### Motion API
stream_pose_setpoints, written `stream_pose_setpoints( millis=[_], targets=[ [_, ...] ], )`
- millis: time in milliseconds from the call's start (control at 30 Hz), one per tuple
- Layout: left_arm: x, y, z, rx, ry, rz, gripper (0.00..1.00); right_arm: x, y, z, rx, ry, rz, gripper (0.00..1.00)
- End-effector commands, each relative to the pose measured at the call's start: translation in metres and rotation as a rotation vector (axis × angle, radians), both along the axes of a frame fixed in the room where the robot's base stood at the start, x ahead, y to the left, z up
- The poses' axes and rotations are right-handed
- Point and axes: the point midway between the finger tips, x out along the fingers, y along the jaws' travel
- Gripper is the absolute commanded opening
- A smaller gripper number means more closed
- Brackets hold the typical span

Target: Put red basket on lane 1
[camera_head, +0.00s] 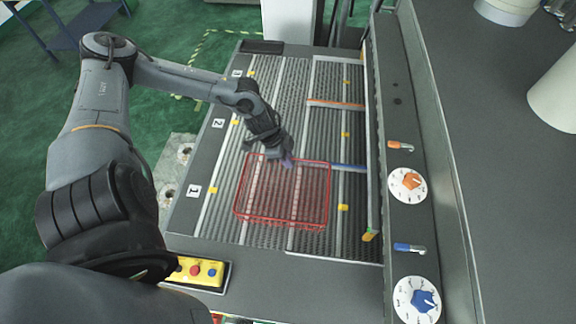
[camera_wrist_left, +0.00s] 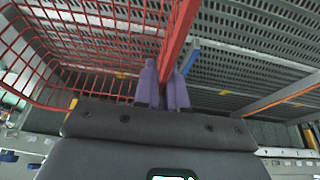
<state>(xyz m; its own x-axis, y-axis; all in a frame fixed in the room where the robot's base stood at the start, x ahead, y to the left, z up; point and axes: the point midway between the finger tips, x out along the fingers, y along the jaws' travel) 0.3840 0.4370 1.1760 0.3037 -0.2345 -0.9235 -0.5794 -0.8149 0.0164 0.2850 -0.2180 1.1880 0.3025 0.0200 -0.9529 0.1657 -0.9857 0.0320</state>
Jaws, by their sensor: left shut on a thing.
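The red wire basket (camera_head: 280,222) is over the front part of the roller conveyor, beside the label "1" (camera_head: 194,190) that marks lane 1. Whether its bottom rests on the rollers is unclear. My left gripper (camera_head: 287,162) is at the basket's far rim and is shut on it. In the left wrist view the purple fingers (camera_wrist_left: 163,90) close on the red rim (camera_wrist_left: 180,40), with the basket's mesh (camera_wrist_left: 95,38) to the left. My right gripper is not in view.
A blue divider bar (camera_head: 348,167) lies by the basket's far right corner, and an orange bar (camera_head: 335,104) lies farther back. Lanes 2 (camera_head: 218,123) and 3 (camera_head: 237,73) look empty. A button box (camera_head: 197,271) stands at the front left. A raised rail (camera_head: 374,150) bounds the right side.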

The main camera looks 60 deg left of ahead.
Motion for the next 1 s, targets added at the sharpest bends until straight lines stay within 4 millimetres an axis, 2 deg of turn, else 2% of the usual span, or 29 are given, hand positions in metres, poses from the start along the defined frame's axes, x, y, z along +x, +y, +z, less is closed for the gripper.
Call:
stream_pose_setpoints(
  millis=[367, 800, 833, 1000],
  targets=[
    [0.000, -0.001, -0.038, -0.003, 0.001, 0.001, 0.00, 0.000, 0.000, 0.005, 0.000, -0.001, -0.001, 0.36],
    [0.000, -0.001, -0.044, 0.000, 0.000, -0.001, 0.00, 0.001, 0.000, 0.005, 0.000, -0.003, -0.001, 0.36],
    [-0.001, 0.000, -0.045, 0.001, 0.002, -0.001, 0.12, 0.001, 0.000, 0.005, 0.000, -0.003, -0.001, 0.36],
    [-0.001, 0.000, -0.044, 0.001, 0.002, -0.001, 0.36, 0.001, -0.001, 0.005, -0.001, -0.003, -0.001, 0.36]
  ],
)
